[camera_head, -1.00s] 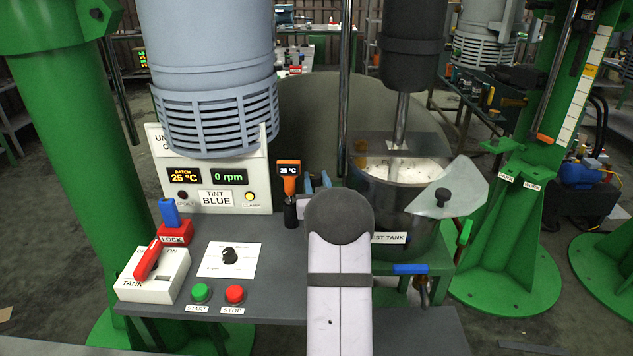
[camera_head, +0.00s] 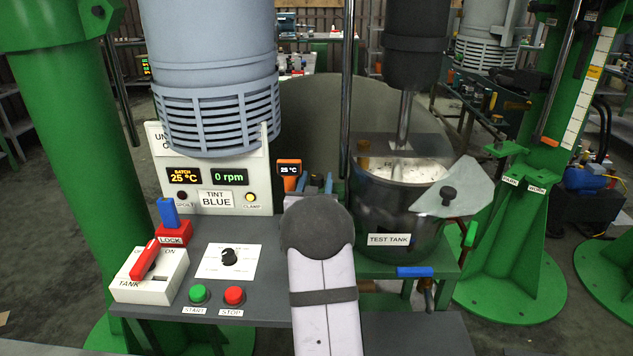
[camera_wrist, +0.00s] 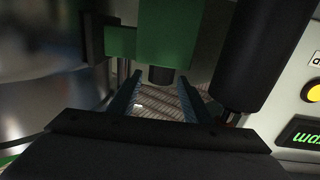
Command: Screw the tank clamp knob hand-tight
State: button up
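My gripper (camera_wrist: 159,76) is open in the wrist view, its two blue-grey fingers apart. A short dark cylinder, which looks like the clamp knob (camera_wrist: 161,75), shows under a green block (camera_wrist: 150,30) between the fingertips. I cannot tell whether the fingers touch it. In the head view my rounded grey wrist hides most of the gripper; only the blue fingers (camera_head: 315,184) show behind it, left of the tank, and the knob is hidden. The test tank (camera_head: 385,215) stands upright on its green support, with a grey stirrer shaft (camera_head: 404,120) inside.
A large dark cylinder (camera_wrist: 258,55) stands close right of the fingers in the wrist view. The orange thermometer (camera_head: 289,168) is near my wrist. The control panel (camera_head: 205,200) reads 0 rpm, with its yellow clamp lamp (camera_head: 250,196) bright.

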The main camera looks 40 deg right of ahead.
jog(key=shift+s+d+r+n+t+y+p, duration=0.1)
jog(key=shift+d+n+t+y+p, duration=0.05)
jog(key=shift+n+t+y+p, duration=0.4)
